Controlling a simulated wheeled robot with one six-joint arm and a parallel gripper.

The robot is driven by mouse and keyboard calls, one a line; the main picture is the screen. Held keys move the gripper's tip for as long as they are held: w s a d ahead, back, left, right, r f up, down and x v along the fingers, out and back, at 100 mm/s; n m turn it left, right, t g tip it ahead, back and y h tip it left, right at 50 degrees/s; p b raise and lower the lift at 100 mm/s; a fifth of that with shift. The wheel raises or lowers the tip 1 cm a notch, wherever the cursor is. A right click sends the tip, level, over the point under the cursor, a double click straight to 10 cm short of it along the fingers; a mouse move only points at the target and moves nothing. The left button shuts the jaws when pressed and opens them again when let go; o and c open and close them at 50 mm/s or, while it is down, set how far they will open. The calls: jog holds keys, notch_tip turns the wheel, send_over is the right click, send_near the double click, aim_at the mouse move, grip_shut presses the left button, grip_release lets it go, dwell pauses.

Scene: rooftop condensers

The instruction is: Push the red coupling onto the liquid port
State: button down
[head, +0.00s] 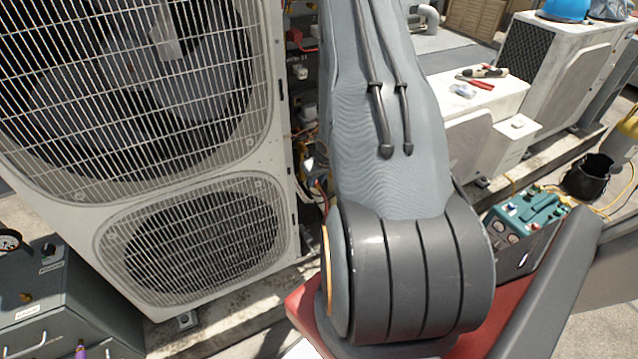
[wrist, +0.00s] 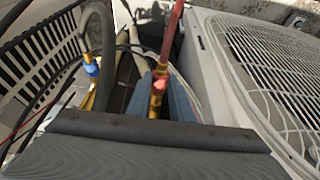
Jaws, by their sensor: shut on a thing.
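In the wrist view my gripper (wrist: 159,90) is shut on the red coupling (wrist: 157,86), a brass fitting with a red part. It sits between my two blue-grey fingers. A red hose (wrist: 173,35) runs up from it in the picture. The liquid port is not clearly seen, so I cannot tell whether the coupling touches it. To the left, apart from my fingers, is a blue coupling (wrist: 92,69) on brass. In the head view my arm hides my gripper and the red coupling.
A white condenser (head: 285,140) with fan grilles stands close on the left. A grey case (head: 60,310) with a gauge is at lower left. Hoses (wrist: 105,50) crowd the wrist view's left.

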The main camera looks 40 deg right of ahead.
jog(key=shift+w+d, duration=0.1)
jog(key=shift+w, duration=0.3)
jog(key=shift+w+d+p, duration=0.15)
jog(key=shift+w+p, duration=0.45)
jog(key=shift+w, duration=0.1)
jog(key=shift+w+d+p, duration=0.15)
jog(key=shift+w+p, duration=0.4)
jog(key=shift+w, duration=0.1)
dwell(1.8)
jog(key=c, duration=1.5)
grip_release()
jog(key=shift+s+a+b, duration=0.2)
jog(key=shift+s+a, duration=0.1)
jog(key=shift+s, duration=0.95)
jog(key=shift+s+a+b, duration=0.25)
jog(key=shift+s+a, duration=0.05)
jog(key=shift+s, duration=0.9)
jog(key=shift+s+a+b, duration=0.2)
jog(key=shift+s+a, duration=0.1)
jog(key=shift+s, duration=0.95)
